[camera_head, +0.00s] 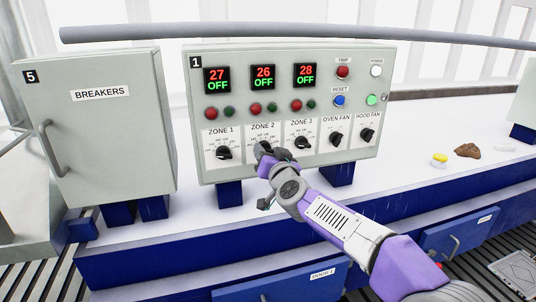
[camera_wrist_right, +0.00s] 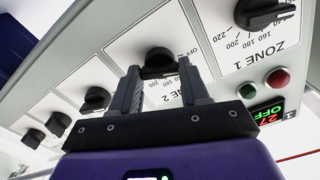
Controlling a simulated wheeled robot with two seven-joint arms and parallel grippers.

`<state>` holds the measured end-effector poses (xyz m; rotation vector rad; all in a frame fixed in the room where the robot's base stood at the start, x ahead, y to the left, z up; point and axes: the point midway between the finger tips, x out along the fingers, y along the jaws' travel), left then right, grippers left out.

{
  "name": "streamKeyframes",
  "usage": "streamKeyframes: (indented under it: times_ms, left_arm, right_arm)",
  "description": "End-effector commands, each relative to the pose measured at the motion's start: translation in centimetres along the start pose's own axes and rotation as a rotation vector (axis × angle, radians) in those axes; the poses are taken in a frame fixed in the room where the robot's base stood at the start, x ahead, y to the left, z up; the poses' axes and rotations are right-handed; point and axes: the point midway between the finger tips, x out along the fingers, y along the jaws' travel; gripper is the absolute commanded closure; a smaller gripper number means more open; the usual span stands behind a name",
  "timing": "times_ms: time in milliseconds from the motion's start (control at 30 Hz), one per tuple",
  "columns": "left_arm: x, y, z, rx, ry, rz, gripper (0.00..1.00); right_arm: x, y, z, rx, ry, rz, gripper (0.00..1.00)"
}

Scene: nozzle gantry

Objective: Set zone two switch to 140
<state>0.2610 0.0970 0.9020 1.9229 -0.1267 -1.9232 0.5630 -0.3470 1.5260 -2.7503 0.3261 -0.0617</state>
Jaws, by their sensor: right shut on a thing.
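The control panel (camera_head: 290,60) stands on the bench with a row of black switches. The zone two switch (camera_wrist_right: 158,57) is a black knob under the ZONE 2 label. In the head view it is mostly hidden by my right gripper (camera_head: 266,150). In the wrist view my right gripper (camera_wrist_right: 159,70) has one finger on each side of the knob and is shut on it. Most of its dial numbers are hidden, so its setting cannot be read. The zone two display (camera_head: 262,77) reads 26 and OFF. My left gripper is not in view.
The zone 1 switch (camera_head: 223,153) and zone 3 switch (camera_head: 302,143) sit close on either side. Oven fan (camera_head: 337,139) and hood fan (camera_head: 367,135) switches are farther right. A breakers cabinet (camera_head: 95,130) stands left. Small items, including a brown lump (camera_head: 467,150), lie on the bench right.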

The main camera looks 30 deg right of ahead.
Motion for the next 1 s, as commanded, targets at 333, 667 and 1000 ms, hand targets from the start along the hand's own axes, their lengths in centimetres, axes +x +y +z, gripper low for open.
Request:
streamKeyframes:
  times_ms: [333, 667, 1000]
  left_arm:
    - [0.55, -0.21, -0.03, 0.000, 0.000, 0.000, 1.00]
    - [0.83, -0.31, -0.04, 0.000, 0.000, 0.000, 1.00]
    - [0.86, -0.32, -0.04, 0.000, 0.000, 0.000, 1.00]
  right_arm:
    - [-0.01, 0.02, 0.12, 0.239, -0.002, -0.001, 0.85]
    - [-0.01, 0.01, 0.08, 0.384, -0.002, -0.001, 0.85]
    - [0.00, 0.06, 0.06, 0.413, -0.001, 0.000, 0.85]
